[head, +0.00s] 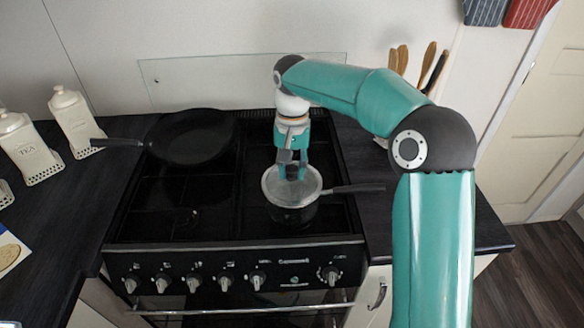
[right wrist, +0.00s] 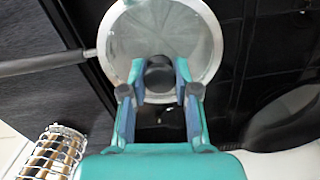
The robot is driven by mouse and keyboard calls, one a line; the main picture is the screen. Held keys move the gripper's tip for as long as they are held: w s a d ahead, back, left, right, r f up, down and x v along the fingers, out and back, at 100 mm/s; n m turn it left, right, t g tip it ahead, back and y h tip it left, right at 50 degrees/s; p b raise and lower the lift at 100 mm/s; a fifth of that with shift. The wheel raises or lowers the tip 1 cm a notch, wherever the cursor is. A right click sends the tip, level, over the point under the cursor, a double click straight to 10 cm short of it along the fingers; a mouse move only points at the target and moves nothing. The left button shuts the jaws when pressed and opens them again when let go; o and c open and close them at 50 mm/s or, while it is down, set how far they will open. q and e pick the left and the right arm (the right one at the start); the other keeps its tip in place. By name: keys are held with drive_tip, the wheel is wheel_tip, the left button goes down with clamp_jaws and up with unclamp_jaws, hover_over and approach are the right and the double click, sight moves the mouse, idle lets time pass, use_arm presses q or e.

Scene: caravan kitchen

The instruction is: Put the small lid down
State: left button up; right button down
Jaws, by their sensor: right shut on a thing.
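The small lid (head: 283,188) is a round, pale glass disc with a light rim and a dark knob. It lies level over a dark saucepan (head: 296,214) at the front right of the hob. My right gripper (head: 291,175) points down over the lid and is shut on its knob. In the right wrist view, the lid (right wrist: 190,22) fills the upper middle, with the knob (right wrist: 159,72) between the fingertips of the right gripper (right wrist: 160,80). I cannot tell whether the lid's rim touches the pan all round. My left gripper is not in view.
The pan's handle (head: 355,188) sticks out to the right. A black frying pan (head: 190,138) sits at the back left of the hob (head: 180,225). White canisters (head: 75,120) stand on the left worktop. Wooden utensils (head: 428,62) stand behind my right arm.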

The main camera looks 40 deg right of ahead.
sight(292, 166)
drive_tip(key=shift+f, duration=0.15)
drive_tip(key=c, duration=0.9)
unclamp_jaws()
drive_tip(key=shift+o, duration=0.2)
drive_tip(key=shift+r, duration=0.25)
wheel_tip(292, 166, up, 12)
drive_tip(key=p, duration=0.2)
drive_tip(key=shift+w+d, duration=0.15)
drive_tip(key=shift+w, duration=0.1)
drive_tip(key=shift+f, duration=0.15)
